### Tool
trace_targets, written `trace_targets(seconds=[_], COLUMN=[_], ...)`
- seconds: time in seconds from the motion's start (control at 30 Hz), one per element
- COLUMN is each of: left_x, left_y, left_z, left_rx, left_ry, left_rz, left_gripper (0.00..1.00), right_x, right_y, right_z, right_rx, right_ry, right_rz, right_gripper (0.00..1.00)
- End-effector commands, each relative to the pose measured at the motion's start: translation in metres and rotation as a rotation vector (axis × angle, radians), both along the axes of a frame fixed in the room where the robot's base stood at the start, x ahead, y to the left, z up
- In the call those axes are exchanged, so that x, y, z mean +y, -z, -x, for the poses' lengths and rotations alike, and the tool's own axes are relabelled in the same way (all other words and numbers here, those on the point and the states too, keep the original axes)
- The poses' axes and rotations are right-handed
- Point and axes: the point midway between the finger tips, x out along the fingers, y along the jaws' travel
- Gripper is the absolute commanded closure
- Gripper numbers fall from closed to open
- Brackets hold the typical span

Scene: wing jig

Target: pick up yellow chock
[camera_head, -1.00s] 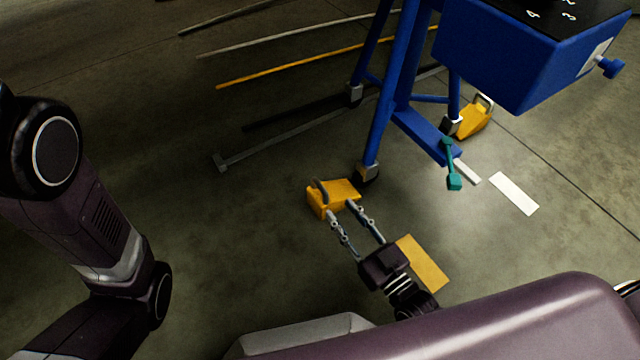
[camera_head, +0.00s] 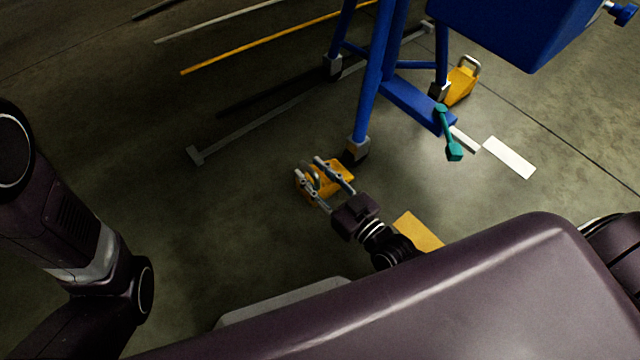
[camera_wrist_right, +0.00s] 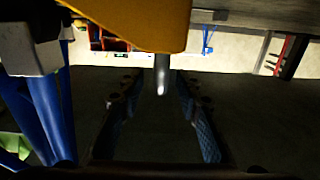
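A yellow chock (camera_head: 337,179) with a grey handle sits on the floor beside a foot of the blue stand. My right gripper (camera_head: 308,168) is over this chock, its two fingers apart on either side of the handle. In the right wrist view the chock's yellow body (camera_wrist_right: 140,22) fills the top, and the grey handle (camera_wrist_right: 162,76) stands between the open fingers (camera_wrist_right: 160,105). I see gaps between the handle and both fingers there. A second yellow chock (camera_head: 461,86) stands by another stand foot. My left arm shows at the left; its gripper is out of view.
The blue stand (camera_head: 371,90) rises right behind the near chock. A teal-handled part (camera_head: 449,135) hangs at its lower beam. A yellow floor patch (camera_head: 418,231) and a white one (camera_head: 509,157) lie nearby. Long bars lie at the back left. Floor left of the chock is clear.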

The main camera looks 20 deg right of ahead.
Motion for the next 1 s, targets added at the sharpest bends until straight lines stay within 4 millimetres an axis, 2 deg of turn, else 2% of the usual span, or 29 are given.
trace_targets(seconds=[0.03,0.1,0.37,0.67,1.0], left_x=[-0.0001,-0.0001,-0.0002,-0.0002,-0.0001], left_y=[0.0080,0.0101,0.0090,0.0090,0.0091], left_z=[0.0000,0.0001,0.0003,0.0004,0.0003], left_rx=[0.000,0.000,-0.001,-0.001,-0.001], left_ry=[0.000,0.000,0.000,0.000,0.000], left_rz=[0.000,0.000,-0.001,-0.001,-0.001], left_gripper=[0.60,0.60,0.60,0.60,0.60], right_x=[0.0025,0.0040,0.0047,0.0047,0.0046], right_y=[0.0028,0.0012,-0.0007,-0.0004,-0.0002], right_z=[-0.0061,-0.0109,-0.0131,-0.0129,-0.0128], right_rx=[-0.003,-0.003,0.000,0.000,0.000], right_ry=[0.001,0.001,0.000,0.000,0.000], right_rz=[-0.002,-0.001,0.000,0.000,0.000], right_gripper=[0.68,0.68,0.68,0.99,1.00])
